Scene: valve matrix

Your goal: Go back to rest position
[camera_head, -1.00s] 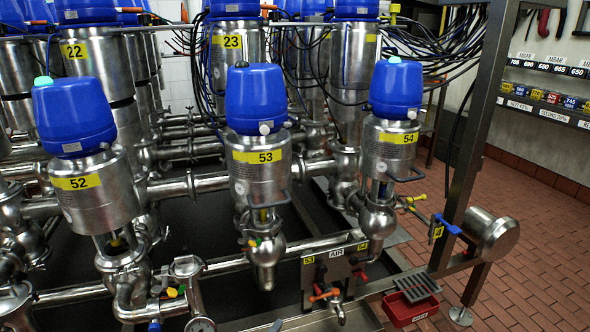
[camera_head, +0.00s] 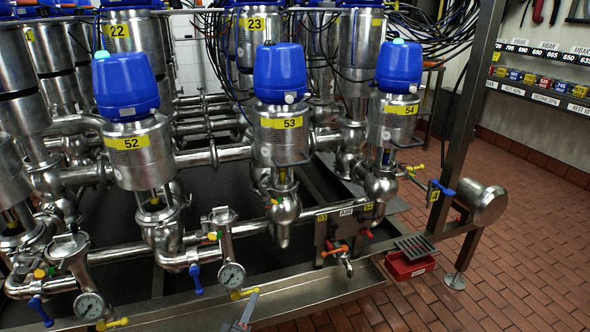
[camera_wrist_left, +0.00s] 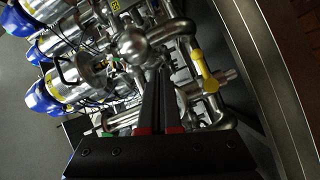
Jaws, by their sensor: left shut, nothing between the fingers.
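My left gripper (camera_head: 246,311) shows only as a small grey tip at the bottom edge in the head view, in front of the valve rack's lower frame. In the left wrist view, its two dark fingers (camera_wrist_left: 162,105) lie together, shut and empty. They point toward steel pipework, and I cannot tell how far off it is. Blue-capped valves 52 (camera_head: 128,143), 53 (camera_head: 281,123) and 54 (camera_head: 398,110) stand upright behind it. My right gripper is not in view.
Two pressure gauges (camera_head: 231,275) (camera_head: 90,305) with yellow and blue handles sit at the lower left. An AIR panel (camera_head: 342,228) with orange taps and a red bin (camera_head: 410,265) stand at the right. Brick-tiled floor (camera_head: 510,265) is open at the right.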

